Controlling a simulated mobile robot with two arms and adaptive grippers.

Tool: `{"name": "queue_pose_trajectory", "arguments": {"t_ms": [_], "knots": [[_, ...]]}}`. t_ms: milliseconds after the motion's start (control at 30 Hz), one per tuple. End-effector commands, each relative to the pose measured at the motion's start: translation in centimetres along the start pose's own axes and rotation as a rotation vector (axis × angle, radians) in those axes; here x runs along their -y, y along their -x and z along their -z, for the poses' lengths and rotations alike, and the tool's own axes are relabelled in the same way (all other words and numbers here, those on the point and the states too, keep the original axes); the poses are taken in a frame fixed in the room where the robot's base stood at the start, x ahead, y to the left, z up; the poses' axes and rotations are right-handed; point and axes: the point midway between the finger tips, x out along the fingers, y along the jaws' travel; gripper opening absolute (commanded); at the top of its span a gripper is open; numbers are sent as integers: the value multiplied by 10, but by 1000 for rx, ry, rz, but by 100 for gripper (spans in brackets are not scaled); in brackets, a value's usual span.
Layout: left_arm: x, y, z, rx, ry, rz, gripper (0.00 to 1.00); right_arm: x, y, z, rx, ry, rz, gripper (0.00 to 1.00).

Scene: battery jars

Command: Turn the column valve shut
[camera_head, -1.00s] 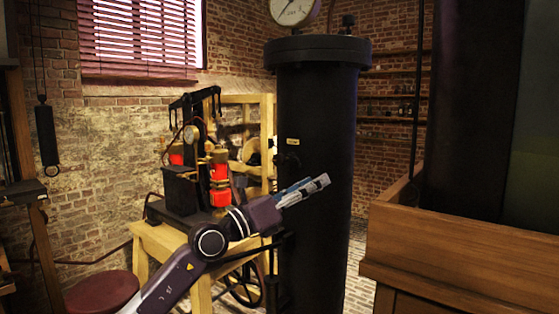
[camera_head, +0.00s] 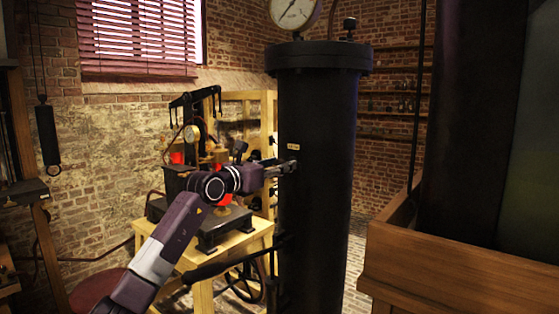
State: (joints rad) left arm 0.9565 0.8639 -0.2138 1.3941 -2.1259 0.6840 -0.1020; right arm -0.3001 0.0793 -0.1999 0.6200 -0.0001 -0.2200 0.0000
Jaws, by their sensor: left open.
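The tall black column (camera_head: 318,200) stands upright in the middle of the head view, with a small yellow label (camera_head: 293,147) on its left side. My left gripper (camera_head: 288,168) is up at the column's left side, just below the label, with its fingers pointing right. It is open. The small dark valve on the column is largely hidden behind the fingers, and I cannot tell whether they touch it. My right gripper is not in view.
A yellow wooden table (camera_head: 240,238) carries black and red apparatus behind my left arm. A round gauge (camera_head: 296,10) tops the column. A dark red stool (camera_head: 95,290) stands at lower left.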

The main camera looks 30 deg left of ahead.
Motion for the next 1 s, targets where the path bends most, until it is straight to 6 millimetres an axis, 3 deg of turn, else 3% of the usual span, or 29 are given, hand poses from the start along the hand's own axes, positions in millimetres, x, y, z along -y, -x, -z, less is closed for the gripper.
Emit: {"name": "queue_pose_trajectory", "arguments": {"t_ms": [267,667,1000], "knots": [[0,-2,1,-1,0,0,43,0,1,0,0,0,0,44],[0,-2,1,0,0,0,2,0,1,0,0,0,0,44],[0,-2,2,-1,-54,0,2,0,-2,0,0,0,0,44]]}}
